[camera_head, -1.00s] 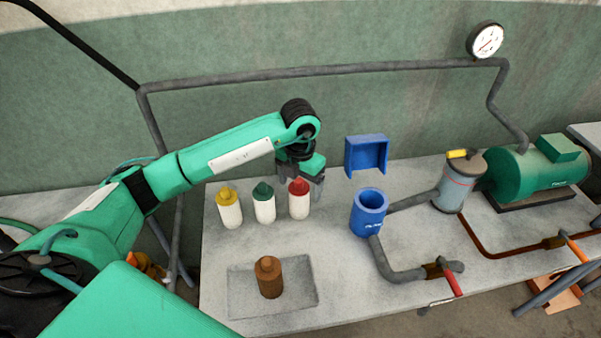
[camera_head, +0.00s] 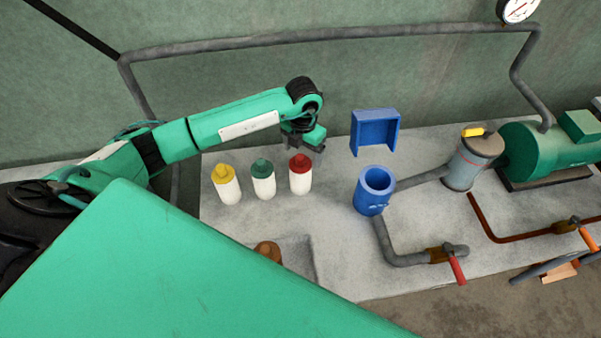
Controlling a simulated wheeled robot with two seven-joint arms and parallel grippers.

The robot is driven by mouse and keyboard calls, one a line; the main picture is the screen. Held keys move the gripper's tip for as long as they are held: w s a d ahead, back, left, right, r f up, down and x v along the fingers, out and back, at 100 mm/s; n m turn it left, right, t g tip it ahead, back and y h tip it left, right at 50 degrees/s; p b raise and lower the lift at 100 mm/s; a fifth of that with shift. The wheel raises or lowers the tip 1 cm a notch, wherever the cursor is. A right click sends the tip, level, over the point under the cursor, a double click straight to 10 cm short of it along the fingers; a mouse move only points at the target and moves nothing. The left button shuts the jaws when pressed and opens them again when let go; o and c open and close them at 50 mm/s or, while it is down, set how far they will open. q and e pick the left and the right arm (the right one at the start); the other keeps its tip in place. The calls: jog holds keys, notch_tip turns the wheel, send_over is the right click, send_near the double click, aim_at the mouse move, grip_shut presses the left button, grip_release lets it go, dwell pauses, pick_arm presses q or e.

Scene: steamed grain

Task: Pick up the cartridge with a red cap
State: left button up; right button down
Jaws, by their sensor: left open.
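The cartridge with a red cap (camera_head: 300,176) stands upright on the grey table, a white bottle shape at the right end of a row of three. My left gripper (camera_head: 308,148) is open and hangs just above and behind the red cap, slightly to its right. Its fingers look empty and appear apart from the cartridge; the exact gap is hard to tell. My right gripper does not show.
Cartridges with a green cap (camera_head: 263,180) and a yellow cap (camera_head: 227,184) stand to the left. A blue cylinder (camera_head: 368,199) and a blue open box (camera_head: 375,134) are to the right. A brown bottle (camera_head: 268,251) is partly hidden by my green body part.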

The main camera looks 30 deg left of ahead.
aim_at(300, 164)
pick_arm(q)
jog(key=shift+f, duration=0.2)
jog(key=shift+s+f+p, duration=0.25)
jog(key=shift+f+p, duration=0.1)
jog(key=shift+p, duration=0.15)
jog(key=f, duration=0.1)
jog(key=f+p, duration=0.1)
jog(key=f, duration=0.1)
jog(key=shift+s+a+f, duration=0.15)
jog(key=shift+s+f, duration=0.1)
jog(key=shift+f, duration=0.4)
jog(key=shift+c, duration=0.7)
jog(key=shift+w, duration=0.1)
jog(key=c, duration=1.4)
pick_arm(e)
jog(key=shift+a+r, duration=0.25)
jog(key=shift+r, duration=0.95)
